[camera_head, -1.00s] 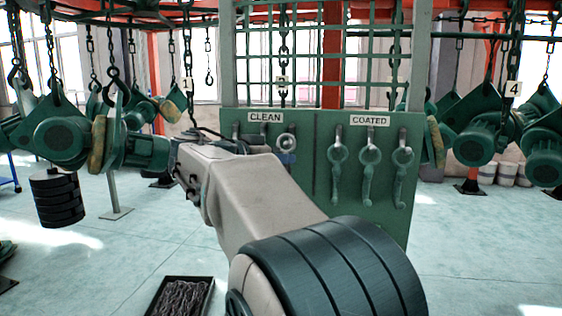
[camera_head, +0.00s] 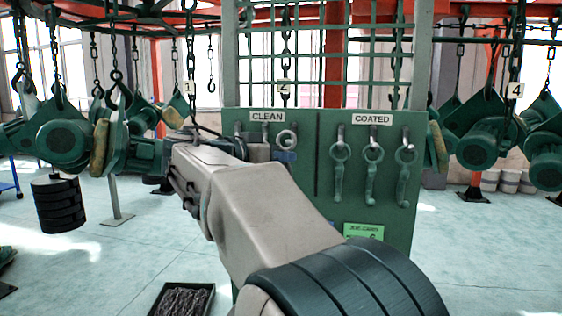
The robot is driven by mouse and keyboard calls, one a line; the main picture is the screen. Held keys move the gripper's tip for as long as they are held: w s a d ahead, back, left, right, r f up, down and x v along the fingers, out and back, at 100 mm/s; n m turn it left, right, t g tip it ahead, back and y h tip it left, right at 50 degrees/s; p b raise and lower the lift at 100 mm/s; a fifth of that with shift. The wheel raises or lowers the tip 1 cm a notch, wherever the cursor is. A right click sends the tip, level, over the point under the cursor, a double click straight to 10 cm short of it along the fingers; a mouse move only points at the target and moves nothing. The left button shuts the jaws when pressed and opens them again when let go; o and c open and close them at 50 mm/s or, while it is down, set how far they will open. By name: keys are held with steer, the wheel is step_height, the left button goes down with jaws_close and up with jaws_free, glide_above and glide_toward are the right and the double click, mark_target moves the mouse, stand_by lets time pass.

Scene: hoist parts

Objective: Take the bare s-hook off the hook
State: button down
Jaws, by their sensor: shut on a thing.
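A bare grey s-hook (camera_head: 286,138) shows only its upper ring, at the right-hand peg under the CLEAN label on the green board (camera_head: 300,205). I cannot tell whether the ring still sits on the peg (camera_head: 293,128). My gripper (camera_head: 284,156) shows in small part just below the ring and is shut on the s-hook. My pale wrist and forearm hide most of it and the s-hook's lower part. The left and middle CLEAN pegs (camera_head: 265,128) look empty at their tips.
Several green-coated s-hooks (camera_head: 371,175) hang under the COATED label, right of my arm. Green hoists (camera_head: 68,135) hang on chains at both sides. A black tray of chain (camera_head: 183,300) lies on the floor at bottom left. Open floor shows on both sides.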

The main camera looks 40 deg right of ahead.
steer(key=s+a+f+b, duration=0.2)
steer(key=s+a+b, duration=0.5)
steer(key=a, duration=0.1)
steer(key=shift+a, duration=0.25)
stand_by(0.4)
steer(key=w+d+r+p, duration=0.2)
steer(key=w+d+p, duration=0.5)
steer(key=d, duration=0.1)
steer(key=shift+d, duration=0.3)
stand_by(0.5)
